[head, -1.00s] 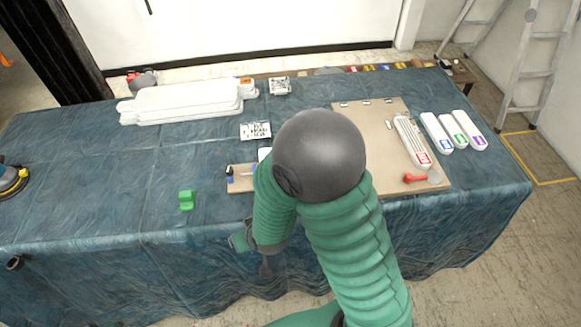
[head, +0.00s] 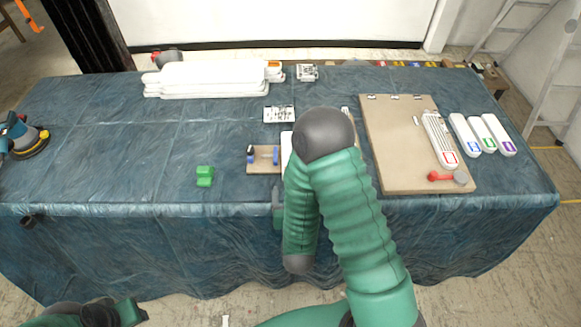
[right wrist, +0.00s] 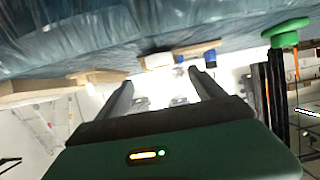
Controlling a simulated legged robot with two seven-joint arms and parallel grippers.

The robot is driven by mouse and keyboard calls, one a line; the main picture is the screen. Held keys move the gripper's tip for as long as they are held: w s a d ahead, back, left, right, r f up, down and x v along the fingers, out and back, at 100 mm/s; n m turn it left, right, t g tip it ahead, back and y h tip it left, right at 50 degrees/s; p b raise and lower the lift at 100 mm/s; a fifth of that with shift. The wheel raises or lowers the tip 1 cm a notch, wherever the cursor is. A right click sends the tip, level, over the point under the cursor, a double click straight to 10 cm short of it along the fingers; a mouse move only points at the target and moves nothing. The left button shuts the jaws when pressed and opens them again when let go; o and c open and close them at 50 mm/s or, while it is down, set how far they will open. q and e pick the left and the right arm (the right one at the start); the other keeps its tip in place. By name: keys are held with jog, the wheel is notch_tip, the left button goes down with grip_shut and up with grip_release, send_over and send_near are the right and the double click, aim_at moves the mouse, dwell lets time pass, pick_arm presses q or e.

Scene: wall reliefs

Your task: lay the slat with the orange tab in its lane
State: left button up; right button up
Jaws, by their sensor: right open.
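An orange tab (head: 274,65) shows at the right end of a pile of white pieces (head: 205,80) at the back left of the table; I cannot tell which piece bears it. A brown board (head: 390,150) lies at the right, with a white slat with a red tab (head: 440,140) on it. My right gripper is open and empty in the right wrist view (right wrist: 161,78). In the head view my right arm largely hides it, near the table's front edge, away from the orange tab. Part of my left gripper (head: 125,313) shows at the bottom left; its fingers are unclear.
White slats with blue (head: 465,135), green (head: 482,134) and purple (head: 499,136) tabs lie right of the board. A red-handled tool (head: 447,177) is on its front edge. A green block (head: 205,176), a small wooden stand (head: 262,159) and a sander (head: 22,137) are on the cloth.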

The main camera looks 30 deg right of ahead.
jog(key=b, duration=0.1)
jog(key=w+f+b, duration=0.1)
jog(key=shift+w+d+f+b, duration=0.2)
jog(key=shift+w+b, duration=0.1)
jog(key=shift+b, duration=0.1)
jog(key=shift+w+d+r+b, duration=0.1)
jog(key=shift+w+d+b, duration=0.1)
jog(key=shift+b, duration=0.1)
jog(key=shift+w+d, duration=0.15)
jog(key=shift+d, duration=0.05)
jog(key=x, duration=0.4)
jog(key=shift+d+f, duration=0.2)
jog(key=shift+d, duration=0.15)
jog(key=shift+w+d+f, duration=0.1)
jog(key=shift+w+f, duration=0.05)
jog(key=shift+w, duration=0.2)
jog(key=shift+a, duration=0.2)
jog(key=shift+c, duration=0.7)
jog(key=c, duration=1.2)
grip_shut()
pick_arm(q)
jog(key=x, duration=0.2)
jog(key=s+x, duration=0.1)
jog(key=x, duration=0.2)
jog(key=shift+a+f, duration=0.1)
jog(key=shift+f, duration=0.05)
